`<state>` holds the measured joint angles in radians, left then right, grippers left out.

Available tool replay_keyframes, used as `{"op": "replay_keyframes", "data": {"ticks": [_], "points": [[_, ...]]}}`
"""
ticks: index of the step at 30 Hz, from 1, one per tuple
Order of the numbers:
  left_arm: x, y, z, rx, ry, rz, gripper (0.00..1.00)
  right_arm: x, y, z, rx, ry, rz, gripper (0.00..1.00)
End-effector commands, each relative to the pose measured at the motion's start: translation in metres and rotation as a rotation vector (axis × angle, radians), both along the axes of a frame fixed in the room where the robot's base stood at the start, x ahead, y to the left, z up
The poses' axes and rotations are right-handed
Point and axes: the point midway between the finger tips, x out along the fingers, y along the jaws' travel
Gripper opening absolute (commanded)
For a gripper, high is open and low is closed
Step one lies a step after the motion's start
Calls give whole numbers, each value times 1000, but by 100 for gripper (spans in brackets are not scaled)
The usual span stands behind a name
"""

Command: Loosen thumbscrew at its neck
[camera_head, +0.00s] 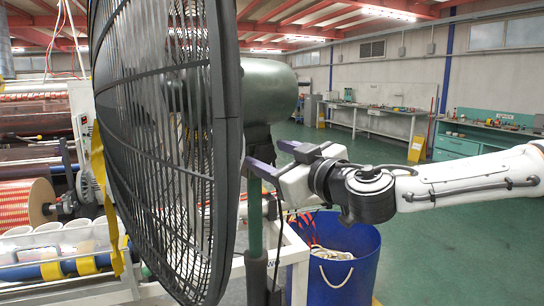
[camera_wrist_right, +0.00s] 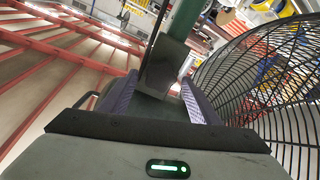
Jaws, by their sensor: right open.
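A large black caged fan (camera_head: 165,150) fills the left middle of the head view, with a green motor housing (camera_head: 268,90) behind it. The dark neck (camera_head: 257,138) sits under the housing, on a green pole (camera_head: 255,210). My right gripper (camera_head: 263,153) comes in from the right, open, with its fingertips at the neck. In the right wrist view, the dark neck block (camera_wrist_right: 165,65) shows between the two spread fingers of the gripper (camera_wrist_right: 162,88). I cannot make out the thumbscrew or tell whether the fingers touch anything. My left gripper is not in view.
A blue bin (camera_head: 345,270) with ropes stands below my right arm. A machine with an orange spool (camera_head: 25,203) is at the left. Workbenches (camera_head: 480,135) line the far wall. The fan cage (camera_wrist_right: 275,85) is close on the right in the wrist view.

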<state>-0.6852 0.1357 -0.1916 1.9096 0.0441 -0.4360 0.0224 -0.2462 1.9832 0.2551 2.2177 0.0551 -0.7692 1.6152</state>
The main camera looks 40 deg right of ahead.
Motion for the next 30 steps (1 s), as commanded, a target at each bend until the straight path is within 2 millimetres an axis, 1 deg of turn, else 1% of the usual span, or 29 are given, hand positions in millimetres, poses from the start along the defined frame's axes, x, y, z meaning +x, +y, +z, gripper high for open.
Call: {"op": "replay_keyframes", "data": {"ticks": [2, 9, 14, 20, 26, 30], "points": [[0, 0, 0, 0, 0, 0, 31, 0, 0, 0, 0, 0, 0, 56], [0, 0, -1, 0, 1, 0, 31, 0, 0, 0, 0, 0, 0, 16], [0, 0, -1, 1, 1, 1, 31, 0, 0, 0, -5, 0, 0, 15], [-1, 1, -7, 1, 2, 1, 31, 0, 0, -2, -54, 1, 0, 15], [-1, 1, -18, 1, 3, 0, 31, 0, 0, -3, -176, 3, -1, 15], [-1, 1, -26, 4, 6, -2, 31, 0, 1, -3, -298, 7, 0, 15]]}}
